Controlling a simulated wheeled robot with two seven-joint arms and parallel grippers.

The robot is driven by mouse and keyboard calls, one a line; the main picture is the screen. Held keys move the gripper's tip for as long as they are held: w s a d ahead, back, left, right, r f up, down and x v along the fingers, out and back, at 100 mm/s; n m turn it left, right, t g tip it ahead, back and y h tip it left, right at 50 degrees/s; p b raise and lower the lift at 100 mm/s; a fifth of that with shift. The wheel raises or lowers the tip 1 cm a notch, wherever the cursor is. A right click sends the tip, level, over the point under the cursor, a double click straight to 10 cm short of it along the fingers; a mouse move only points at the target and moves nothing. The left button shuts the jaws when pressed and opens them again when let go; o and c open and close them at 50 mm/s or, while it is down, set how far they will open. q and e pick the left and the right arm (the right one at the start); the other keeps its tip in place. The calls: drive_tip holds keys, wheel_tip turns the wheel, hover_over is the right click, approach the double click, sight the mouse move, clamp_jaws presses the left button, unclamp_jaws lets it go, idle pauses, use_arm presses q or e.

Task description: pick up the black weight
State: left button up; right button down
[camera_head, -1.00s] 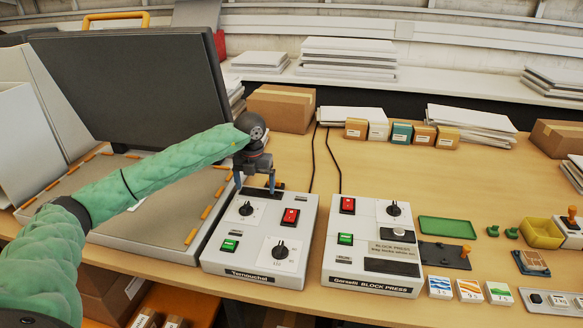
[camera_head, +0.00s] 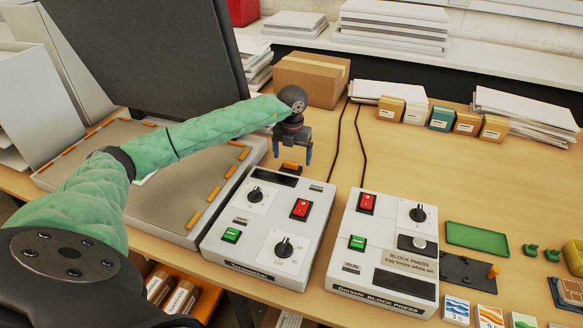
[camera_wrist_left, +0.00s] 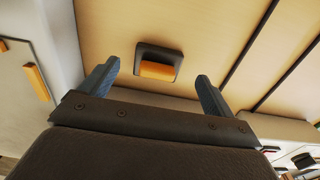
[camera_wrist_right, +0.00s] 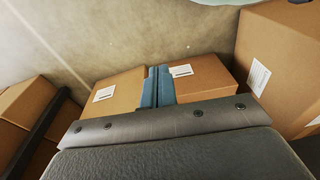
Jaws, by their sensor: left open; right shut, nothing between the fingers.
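The black weight (camera_wrist_left: 145,53), a small dark block with an orange grip on top, lies on the wooden table behind the left control box. In the head view it shows only partly (camera_head: 291,168), just below my left gripper. My left gripper (camera_head: 293,152) is open and empty, pointing down above the weight. In the left wrist view the weight lies between the two blue fingers and beyond their tips, apart from both. My right gripper (camera_wrist_right: 158,75) is shut and empty, away from the table in front of cardboard boxes.
The left control box (camera_head: 268,225) stands just in front of the weight, with the Block Press box (camera_head: 388,250) to its right. Black cables (camera_head: 338,140) run to the right of the weight. A large grey press (camera_head: 150,60) stands left, and a cardboard box (camera_head: 310,80) behind.

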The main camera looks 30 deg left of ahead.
sight(291, 162)
use_arm(q)
drive_tip(key=f+p, duration=0.1)
drive_tip(key=s+f, duration=0.1)
drive_tip(key=shift+f+p, duration=0.35)
drive_tip(key=shift+p, duration=0.05)
drive_tip(key=shift+w+f, duration=0.1)
drive_tip(key=shift+f, duration=0.6)
use_arm(e)
wheel_tip(291, 162, down, 6)
drive_tip(key=s+d, duration=0.1)
drive_tip(key=d, duration=0.1)
drive_tip(key=shift+s+t, duration=0.25)
drive_tip(key=shift+t, duration=0.05)
drive_tip(key=shift+r, duration=0.1)
use_arm(q)
drive_tip(key=c, duration=1.2)
drive_tip(key=shift+c, duration=1.3)
drive_tip(key=shift+r, duration=0.2)
